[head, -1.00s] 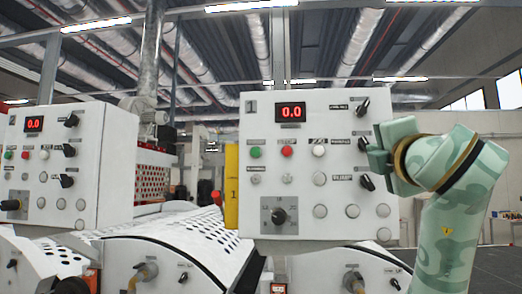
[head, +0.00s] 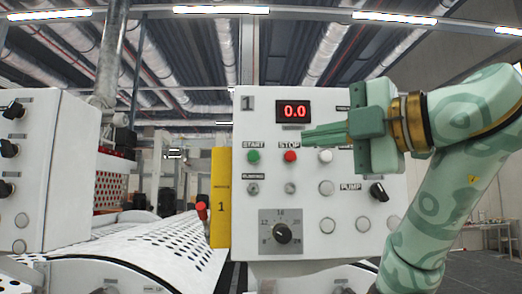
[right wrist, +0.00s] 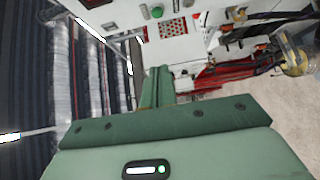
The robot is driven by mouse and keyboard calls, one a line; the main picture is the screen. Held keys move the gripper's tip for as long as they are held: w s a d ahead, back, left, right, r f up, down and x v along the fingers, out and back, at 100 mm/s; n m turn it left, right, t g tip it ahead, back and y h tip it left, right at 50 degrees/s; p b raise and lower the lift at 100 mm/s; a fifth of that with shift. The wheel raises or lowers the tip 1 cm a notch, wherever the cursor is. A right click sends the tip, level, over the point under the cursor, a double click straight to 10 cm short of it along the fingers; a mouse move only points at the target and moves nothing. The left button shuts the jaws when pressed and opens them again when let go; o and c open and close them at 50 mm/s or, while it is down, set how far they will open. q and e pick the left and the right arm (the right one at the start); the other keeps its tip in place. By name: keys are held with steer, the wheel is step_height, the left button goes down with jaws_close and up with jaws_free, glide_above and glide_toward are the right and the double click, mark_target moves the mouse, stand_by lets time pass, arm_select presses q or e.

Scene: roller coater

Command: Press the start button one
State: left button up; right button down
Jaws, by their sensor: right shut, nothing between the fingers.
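The control panel marked 1 (head: 350,235) is a white box facing me in the head view. Its green START button (head: 253,156) is at the left of the upper button row, beside the red STOP button (head: 290,156). My right gripper (head: 304,137) is shut and empty, its fingers pointing left. In the head view its tips appear just above STOP, to the right of and slightly higher than START. The gripper hides part of the panel's upper right. The right wrist view shows the shut fingers (right wrist: 158,73) and a round green button (right wrist: 157,11) beyond them. My left gripper is out of view.
A red display (head: 294,111) reads 0.0. A dark dial (head: 282,233) and several other buttons sit below. A yellow plate (head: 220,198) stands at the panel's left edge. A second white panel (head: 60,170) is at the far left, with a perforated white cover (head: 160,238) between.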

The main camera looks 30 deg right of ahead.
steer(key=w+d, duration=0.1)
steer(key=w, duration=0.2)
steer(key=p, duration=0.3)
glide_toward(248, 156)
steer(key=w+a, duration=0.2)
steer(key=a, duration=0.2)
steer(key=w+d, duration=0.1)
steer(key=w+d+p, duration=0.1)
steer(key=w, duration=0.1)
steer(key=shift+r, duration=0.15)
steer(key=shift+w+d, duration=0.25)
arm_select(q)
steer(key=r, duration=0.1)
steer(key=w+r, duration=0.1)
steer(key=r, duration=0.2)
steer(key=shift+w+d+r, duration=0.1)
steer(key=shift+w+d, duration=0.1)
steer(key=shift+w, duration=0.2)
arm_select(e)
steer(key=shift+w, duration=0.1)
